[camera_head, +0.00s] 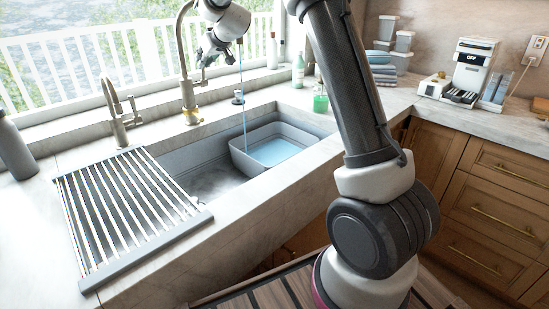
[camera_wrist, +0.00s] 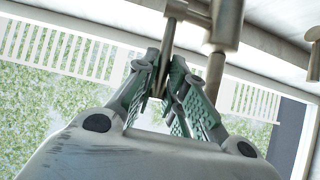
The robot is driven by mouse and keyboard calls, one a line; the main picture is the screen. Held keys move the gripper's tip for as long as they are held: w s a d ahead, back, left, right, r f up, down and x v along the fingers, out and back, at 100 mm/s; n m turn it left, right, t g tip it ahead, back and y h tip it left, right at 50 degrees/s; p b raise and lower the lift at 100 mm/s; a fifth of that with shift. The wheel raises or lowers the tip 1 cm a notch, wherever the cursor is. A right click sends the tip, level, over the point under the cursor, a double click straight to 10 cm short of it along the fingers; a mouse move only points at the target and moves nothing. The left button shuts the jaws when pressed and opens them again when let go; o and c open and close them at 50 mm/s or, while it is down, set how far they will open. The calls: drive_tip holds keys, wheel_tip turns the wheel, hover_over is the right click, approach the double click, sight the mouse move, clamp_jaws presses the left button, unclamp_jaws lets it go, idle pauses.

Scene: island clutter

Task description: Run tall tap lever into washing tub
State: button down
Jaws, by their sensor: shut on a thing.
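The tall tap (camera_head: 182,60) stands behind the sink, and a thin blue stream (camera_head: 243,100) falls from near its upper part. The stream reaches the left end of the grey washing tub (camera_head: 240,162), which sits in the sink with pale blue water (camera_head: 274,151) in it. My gripper (camera_head: 203,62) is up beside the tap. In the wrist view my gripper (camera_wrist: 165,82) is shut on the tap's slim metal lever (camera_wrist: 168,42), which joins the tap body (camera_wrist: 226,25). My gripper and arm hide the tap's spout in the head view.
A shorter tap (camera_head: 117,115) and a slatted drying rack (camera_head: 125,205) are left of the tub. A dark bottle (camera_head: 14,150) stands far left. A coffee machine (camera_head: 472,68) is at right.

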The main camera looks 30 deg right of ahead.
drive_tip(key=shift+s+a+f, duration=0.1)
drive_tip(key=shift+a, duration=0.25)
drive_tip(key=shift+w+a+g, duration=0.25)
drive_tip(key=shift+w+g, duration=0.5)
drive_tip(key=shift+g, duration=0.15)
drive_tip(key=c, duration=1.4)
unclamp_jaws()
drive_tip(key=shift+d+r+h, duration=0.1)
drive_tip(key=shift+r+h, duration=0.15)
drive_tip(key=shift+h, duration=0.05)
